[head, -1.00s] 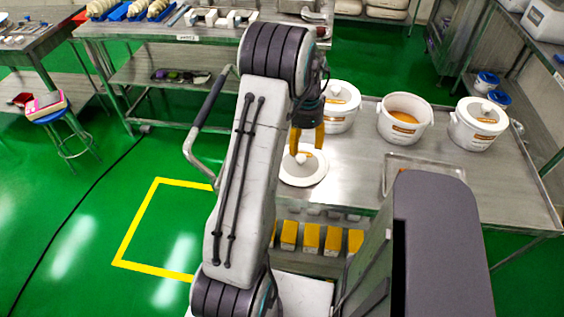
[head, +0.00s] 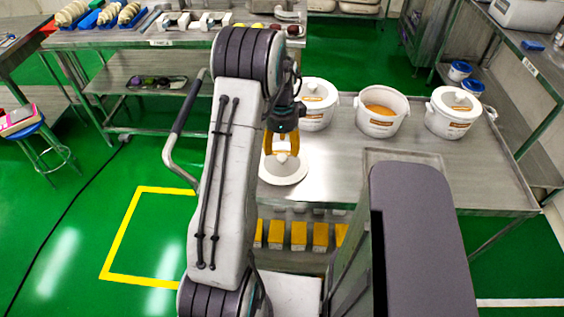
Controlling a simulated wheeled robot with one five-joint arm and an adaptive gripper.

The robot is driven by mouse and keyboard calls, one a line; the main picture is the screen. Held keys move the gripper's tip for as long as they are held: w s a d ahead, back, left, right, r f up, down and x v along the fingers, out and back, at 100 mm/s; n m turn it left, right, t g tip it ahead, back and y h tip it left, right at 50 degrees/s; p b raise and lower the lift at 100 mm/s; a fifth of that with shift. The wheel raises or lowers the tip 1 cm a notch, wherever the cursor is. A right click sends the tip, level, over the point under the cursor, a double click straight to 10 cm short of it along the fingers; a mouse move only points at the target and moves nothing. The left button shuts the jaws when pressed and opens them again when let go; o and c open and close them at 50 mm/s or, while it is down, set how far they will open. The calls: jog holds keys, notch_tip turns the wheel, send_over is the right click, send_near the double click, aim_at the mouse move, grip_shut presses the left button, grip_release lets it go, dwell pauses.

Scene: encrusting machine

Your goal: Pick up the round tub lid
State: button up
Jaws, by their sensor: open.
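The round tub lid (head: 285,174) is white with a small knob at its middle. It lies flat near the left end of the steel table (head: 345,158). My gripper (head: 281,152) has orange fingers that point down over the lid, one on each side of the knob as seen here. The fingers are open. Whether they touch the lid or knob cannot be told from this angle.
Behind the lid stand a lidded white tub (head: 317,118), an open tub (head: 380,122) with orange contents and another lidded tub (head: 452,124). A shallow tray (head: 405,155) lies to the right. Yellow blocks (head: 298,236) sit on the shelf below.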

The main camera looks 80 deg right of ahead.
aim_at(282, 157)
jog(key=shift+f+p, duration=0.65)
jog(key=shift+f, duration=2)
jog(key=shift+o, duration=0.2)
grip_shut()
